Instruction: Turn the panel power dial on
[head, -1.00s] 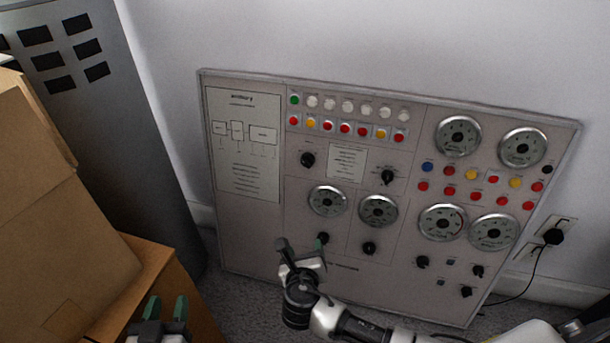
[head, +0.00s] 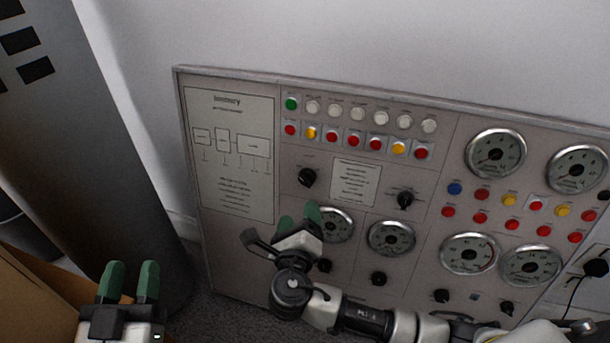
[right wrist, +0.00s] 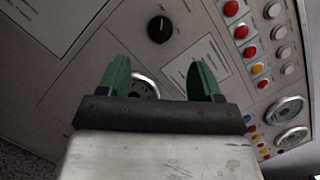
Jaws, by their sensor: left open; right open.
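The grey control panel (head: 330,100) leans against the wall and fills the middle and right of the head view. It carries several black dials; I cannot read which one is the power dial. One black dial (head: 307,177) is left of a small white label. In the right wrist view, a black dial (right wrist: 160,29) with a light pointer mark lies beyond the fingertips. My right gripper (head: 299,218) is open and empty in front of the panel, below the upper-left dial and beside a gauge; it also shows in the right wrist view (right wrist: 159,75). My left gripper (head: 132,270) is open and empty at lower left.
A grey cabinet (head: 95,150) stands left of the panel. A cardboard box (head: 30,310) is at the lower left corner. Gauges (head: 391,237) and coloured buttons (head: 352,141) cover the panel. A plug with a cable (head: 596,267) is at right.

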